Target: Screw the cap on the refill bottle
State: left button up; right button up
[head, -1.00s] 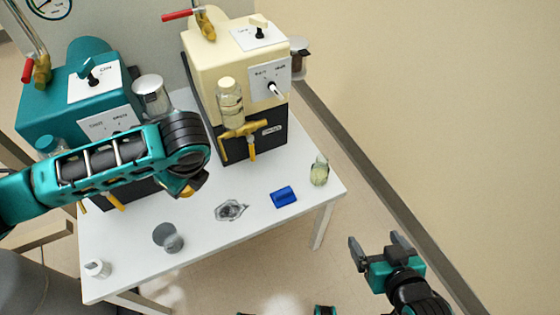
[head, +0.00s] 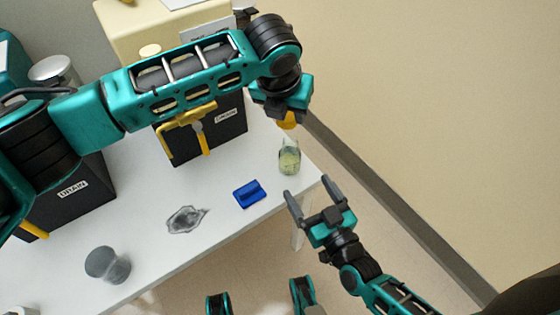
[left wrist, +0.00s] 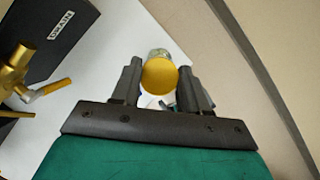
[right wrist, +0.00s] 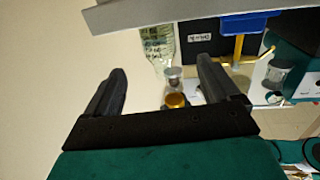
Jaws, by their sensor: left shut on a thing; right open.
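The refill bottle (head: 289,160), clear with pale yellow-green liquid, stands upright and uncapped-looking near the table's right corner. It also shows inverted in the right wrist view (right wrist: 158,42). My left gripper (head: 287,115) is shut on a yellow cap (head: 288,122) just above the bottle's neck. In the left wrist view the cap (left wrist: 160,76) sits between the fingers and covers most of the bottle (left wrist: 158,54). I cannot tell whether cap and neck touch. My right gripper (head: 314,205) is open and empty, off the table edge, below and right of the bottle.

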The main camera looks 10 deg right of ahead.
aim_at(287, 154)
pick_arm(q)
jog(key=shift+w+d+r+m, duration=0.15)
jog(key=shift+d+m, duration=0.15)
jog(key=shift+d, duration=0.2)
pick_arm(e)
jog(key=shift+w+f, duration=0.15)
jog(key=w, duration=0.4)
jog(key=w+a, duration=0.1)
jog(key=w, duration=0.3)
jog(key=w+a, duration=0.1)
jog(key=w, duration=0.3)
jog(key=shift+a, duration=0.1)
jog(key=shift+s, duration=0.1)
jog(key=shift+c, duration=0.4)
jog(key=c, duration=1.4)
pick_arm(q)
jog(key=shift+f, duration=2.5)
pick_arm(e)
jog(key=shift+c, duration=0.2)
